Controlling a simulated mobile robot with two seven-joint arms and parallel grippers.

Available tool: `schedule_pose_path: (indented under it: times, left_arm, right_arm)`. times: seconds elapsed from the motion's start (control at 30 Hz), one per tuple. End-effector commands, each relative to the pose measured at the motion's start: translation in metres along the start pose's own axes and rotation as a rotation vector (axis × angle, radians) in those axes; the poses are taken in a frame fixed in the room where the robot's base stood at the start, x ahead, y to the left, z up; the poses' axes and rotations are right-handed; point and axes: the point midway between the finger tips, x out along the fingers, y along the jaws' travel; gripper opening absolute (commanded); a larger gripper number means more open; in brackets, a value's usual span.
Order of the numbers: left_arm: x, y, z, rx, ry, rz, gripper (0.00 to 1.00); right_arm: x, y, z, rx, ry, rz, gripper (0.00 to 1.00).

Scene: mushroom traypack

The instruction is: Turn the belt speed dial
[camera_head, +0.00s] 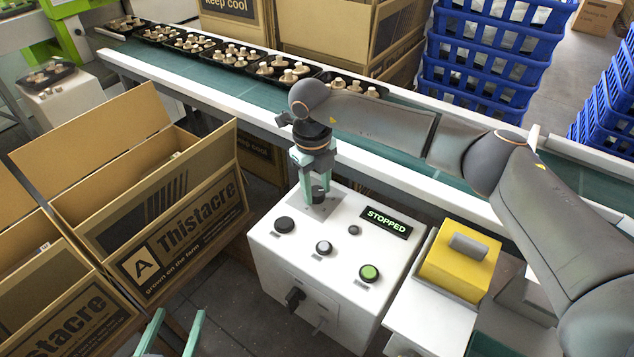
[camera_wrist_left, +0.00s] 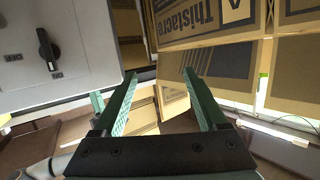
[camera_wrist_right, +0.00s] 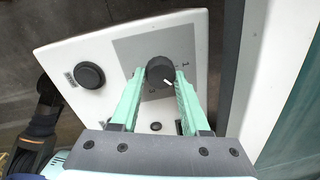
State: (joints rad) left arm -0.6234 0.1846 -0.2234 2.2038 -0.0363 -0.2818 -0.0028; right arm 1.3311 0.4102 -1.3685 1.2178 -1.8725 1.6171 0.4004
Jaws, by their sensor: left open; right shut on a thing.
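The belt speed dial (camera_wrist_right: 161,75) is a dark round knob with a white pointer line on a grey plate, seen in the right wrist view. In the head view the dial (camera_head: 318,194) is partly hidden by my right gripper (camera_head: 316,178), which comes down on it from above. In the right wrist view my right gripper (camera_wrist_right: 158,82) has its green fingers on both sides of the dial, shut on it. The white control box (camera_head: 300,252) carries a display (camera_head: 386,221) reading STOPPED. My left gripper (camera_head: 172,325) is open and empty, low at the front; its fingers also show in the left wrist view (camera_wrist_left: 158,85).
Box buttons include a black one (camera_head: 285,224) and a green one (camera_head: 369,272). A dark rotary switch (camera_wrist_left: 47,50) is on the box's side. The green conveyor belt (camera_head: 220,80) carries mushroom trays behind. An open carton (camera_head: 190,225) stands left; a yellow block (camera_head: 459,260) is right.

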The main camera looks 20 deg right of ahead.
Motion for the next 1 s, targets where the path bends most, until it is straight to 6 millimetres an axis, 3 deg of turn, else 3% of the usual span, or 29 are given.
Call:
schedule_pose_path:
  times: [0.33,0.9,0.93,1.0]
  left_arm:
    - [-0.006,0.008,0.041,-0.047,-0.162,0.013,0.75]
    - [-0.008,0.009,0.05,-0.054,-0.195,0.015,0.75]
    - [-0.008,0.009,0.05,-0.054,-0.195,0.015,0.75]
    - [-0.008,0.009,0.05,-0.054,-0.195,0.015,0.75]
  right_arm:
    - [-0.001,0.0,0.001,0.15,0.01,-0.002,0.0]
    - [0.0,0.0,0.001,0.178,0.011,-0.002,0.0]
    - [0.0,0.0,0.001,0.178,0.011,-0.002,0.48]
    - [0.0,0.0,0.001,0.178,0.011,-0.002,0.56]
